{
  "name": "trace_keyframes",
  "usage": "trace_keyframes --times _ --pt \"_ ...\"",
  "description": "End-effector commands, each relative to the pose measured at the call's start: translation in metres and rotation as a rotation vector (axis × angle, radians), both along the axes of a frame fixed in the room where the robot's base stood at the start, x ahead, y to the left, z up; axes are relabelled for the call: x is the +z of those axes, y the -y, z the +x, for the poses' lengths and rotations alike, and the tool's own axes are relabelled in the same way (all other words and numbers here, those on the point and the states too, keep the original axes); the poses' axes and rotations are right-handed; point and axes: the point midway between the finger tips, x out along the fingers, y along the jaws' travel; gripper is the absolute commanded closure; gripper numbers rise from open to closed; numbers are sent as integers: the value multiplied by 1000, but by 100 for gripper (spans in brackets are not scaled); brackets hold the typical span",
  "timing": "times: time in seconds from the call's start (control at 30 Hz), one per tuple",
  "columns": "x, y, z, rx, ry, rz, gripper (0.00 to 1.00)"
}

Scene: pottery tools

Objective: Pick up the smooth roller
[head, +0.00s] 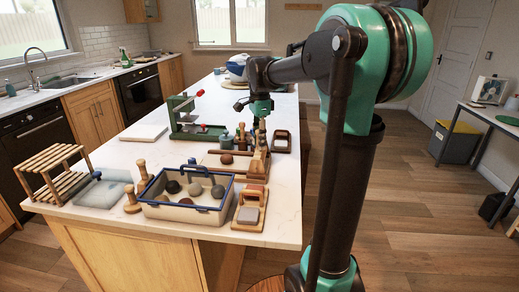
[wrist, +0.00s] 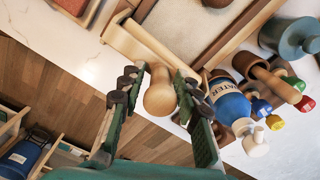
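A pale wooden roller-like piece with a rounded end (wrist: 160,98) shows in the wrist view; I take it for the smooth roller. Its shaft runs up and left towards a wooden board. My gripper (wrist: 162,76) is open, with one dark green finger on each side of the rounded end and narrow gaps beside it. In the head view my gripper (head: 261,108) is above the wooden pieces on the counter's right side. An upright wooden piece (head: 262,134) shows just below it, probably the same roller. I cannot tell whether the fingers touch it.
A blue WATER bottle (wrist: 230,104), a teal pot (wrist: 291,38) and colour-tipped tools crowd the right of the wrist view. In the head view, a blue-rimmed bin (head: 165,211) holds several balls. A green press (head: 188,115) stands behind. The counter's far part is clearer.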

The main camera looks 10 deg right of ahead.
Motion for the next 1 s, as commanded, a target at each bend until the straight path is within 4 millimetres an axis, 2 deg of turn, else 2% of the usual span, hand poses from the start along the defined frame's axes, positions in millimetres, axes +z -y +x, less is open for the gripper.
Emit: trace_keyframes --times 0.03,0.2,0.23,0.77,0.87,1.0 --pt "0 0 0 0 0 0 77" --pt "0 0 0 0 0 0 98" --pt "0 0 0 0 0 0 100" --pt "4 0 0 0 0 0 100" --pt "12 0 0 0 0 0 100" --pt "34 0 0 0 0 0 100"
